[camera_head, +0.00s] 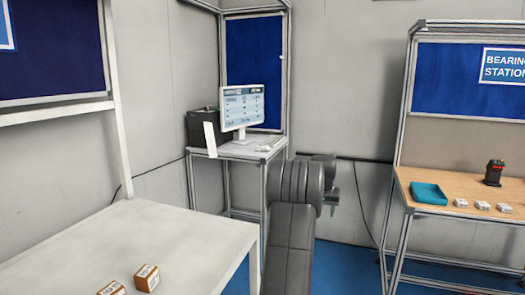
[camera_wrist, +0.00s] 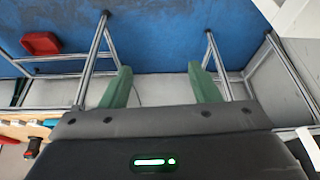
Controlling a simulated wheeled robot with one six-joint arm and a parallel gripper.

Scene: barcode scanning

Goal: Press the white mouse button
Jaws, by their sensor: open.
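A small white item (camera_head: 264,147) lies on the computer desk to the right of the monitor (camera_head: 242,108). It may be the mouse, but it is too small to tell it from a keyboard, and no button can be made out. My gripper (camera_wrist: 161,85) is open and empty, with its two green fingers spread apart over a view of floor and frame legs. In the head view my arm stands in front of the wall, to the right of the computer desk and apart from it. The mouse is not recognisable in the wrist view.
A dark box (camera_head: 201,128) stands left of the monitor. A white table (camera_head: 190,235) with two small cartons (camera_head: 147,278) fills the front left. A wooden bench (camera_head: 450,208) with a teal tray (camera_head: 429,194) is at right. The wrist view shows a red bin (camera_wrist: 41,43).

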